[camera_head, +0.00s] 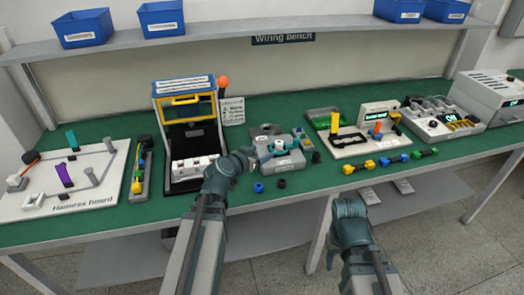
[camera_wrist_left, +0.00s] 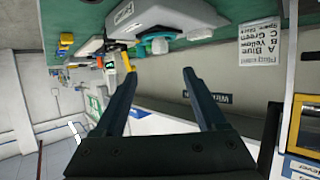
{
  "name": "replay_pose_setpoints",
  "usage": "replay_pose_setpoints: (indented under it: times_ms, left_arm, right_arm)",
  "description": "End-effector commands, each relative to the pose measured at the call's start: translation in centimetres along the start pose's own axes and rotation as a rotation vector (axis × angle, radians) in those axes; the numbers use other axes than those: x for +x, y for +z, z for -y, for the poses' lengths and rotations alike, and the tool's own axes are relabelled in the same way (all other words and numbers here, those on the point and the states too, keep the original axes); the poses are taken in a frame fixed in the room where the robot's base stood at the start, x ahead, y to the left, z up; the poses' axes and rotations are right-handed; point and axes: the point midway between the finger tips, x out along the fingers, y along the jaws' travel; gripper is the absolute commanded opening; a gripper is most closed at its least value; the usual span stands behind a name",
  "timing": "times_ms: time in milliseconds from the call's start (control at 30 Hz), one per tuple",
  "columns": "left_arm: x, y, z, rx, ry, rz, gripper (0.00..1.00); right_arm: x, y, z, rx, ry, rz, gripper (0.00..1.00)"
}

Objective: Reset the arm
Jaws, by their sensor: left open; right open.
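My left gripper (camera_head: 262,156) reaches over the green bench from the front, beside the grey motor fixture (camera_head: 290,163) with its white and teal hub part (camera_head: 280,146). In the left wrist view the two dark fingers of this gripper (camera_wrist_left: 158,74) are spread with nothing between them. The grey fixture (camera_wrist_left: 165,14) and the teal part (camera_wrist_left: 158,45) show beyond the fingers in that view, in a turned picture. My right gripper (camera_head: 331,258) points down in front of the bench's front edge, open and seen small, with nothing visible in it.
The harness board (camera_head: 100,196) lies at the left. A black and yellow machine (camera_head: 188,140) stands left of my left gripper. Coloured connectors (camera_head: 388,160) and grey instruments (camera_head: 440,122) are to the right.

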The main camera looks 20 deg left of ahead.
Motion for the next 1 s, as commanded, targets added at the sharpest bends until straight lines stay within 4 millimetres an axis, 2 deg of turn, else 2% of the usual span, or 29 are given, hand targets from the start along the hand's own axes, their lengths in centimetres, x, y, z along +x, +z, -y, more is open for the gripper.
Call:
replay_pose_setpoints:
  times_ms: [333,433,467,567,633,700,800,900,1000]
  left_arm:
    - [0.1,0.0,0.0,0.0,0.001,0.001,0.73]
    - [0.2,0.1,-1.4,0.001,0.03,0.026,0.73]
    - [0.2,0.3,-2.3,0.005,0.049,0.045,0.73]
    - [0.3,1.4,-7.1,0.015,0.146,0.162,0.73]
    - [-0.3,3.0,-11.6,0.029,0.227,0.299,0.73]
    - [-1.8,5.2,-16.0,0.047,0.286,0.472,0.73]
    - [-4.8,8.2,-20.3,0.082,0.3,0.716,0.73]
    - [-8.2,10.3,-22.5,0.117,0.245,0.924,0.73]
    - [-11.1,11.4,-23.3,0.149,0.158,1.074,0.73]
  right_arm:
    - [0.0,0.0,0.0,0.0,0.0,0.0,0.5]
    - [-0.3,0.0,0.0,0.0,0.0,0.0,0.5]
    - [-0.6,0.0,-0.1,0.0,0.0,0.0,0.5]
    - [-1.7,0.1,-0.2,0.0,0.0,0.0,0.5]
    - [-2.7,0.2,-0.3,0.0,0.0,0.0,0.5]
    - [-3.9,0.2,-0.4,0.0,0.0,0.0,0.5]
    - [-5.2,0.3,-0.5,0.0,0.0,0.0,0.5]
    - [-6.3,0.4,-0.6,0.0,0.0,0.0,0.5]
    - [-7.1,0.4,-0.7,0.0,0.0,0.0,0.5]
